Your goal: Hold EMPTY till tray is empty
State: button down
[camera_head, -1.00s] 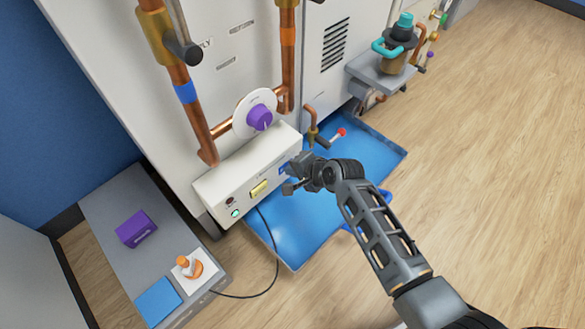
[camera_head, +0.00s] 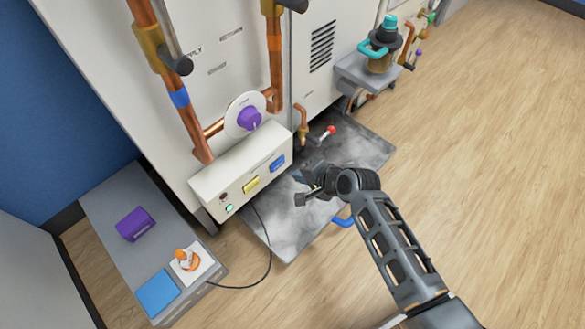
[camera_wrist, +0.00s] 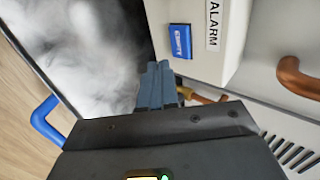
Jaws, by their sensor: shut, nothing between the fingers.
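The blue EMPTY button (camera_head: 278,163) is on the front of the white control box (camera_head: 240,177), at the right of a yellow button. It also shows in the wrist view (camera_wrist: 180,41) with small white lettering. The tray (camera_head: 285,238) lies on the floor below the box. Its surface is grey with whitish cloudy patches, also in the wrist view (camera_wrist: 75,55), and no blue shows on it. My gripper (camera_head: 301,187) is shut and empty over the tray, apart from the button. Its fingertips (camera_wrist: 160,68) point just below the button in the wrist view.
A yellow button (camera_head: 251,184) and a lit green one (camera_head: 230,208) share the box. A red-tipped valve lever (camera_head: 329,131) stands over the tray's far part. Copper pipes and a purple knob (camera_head: 249,118) are above. A low grey bench (camera_head: 120,200) stands left. Open floor lies right.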

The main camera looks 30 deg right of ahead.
jog(key=p+v, duration=0.1)
jog(key=v, duration=0.4)
jog(key=shift+s, duration=0.1)
dwell(0.4)
jog(key=s+r+n+t+h, duration=0.1)
jog(key=s+r+n, duration=0.3)
jog(key=s, duration=0.5)
jog(key=s+a+r+n+t+h, duration=0.1)
jog(key=s+r+n+t, duration=0.1)
jog(key=s+r, duration=0.5)
jog(key=s+r+n+t+h, duration=0.1)
jog(key=s+r+n, duration=0.2)
jog(key=s, duration=0.9)
jog(key=s+r+n+t+p, duration=0.1)
jog(key=s+r+n+p, duration=0.1)
jog(key=r+p, duration=0.9)
jog(key=s+r+n+p, duration=0.3)
jog(key=r+p, duration=0.8)
jog(key=r, duration=1.3)
jog(key=shift+s+a+t+p, duration=0.25)
jog(key=shift+a+t+p, duration=0.1)
jog(key=shift+a+t, duration=0.05)
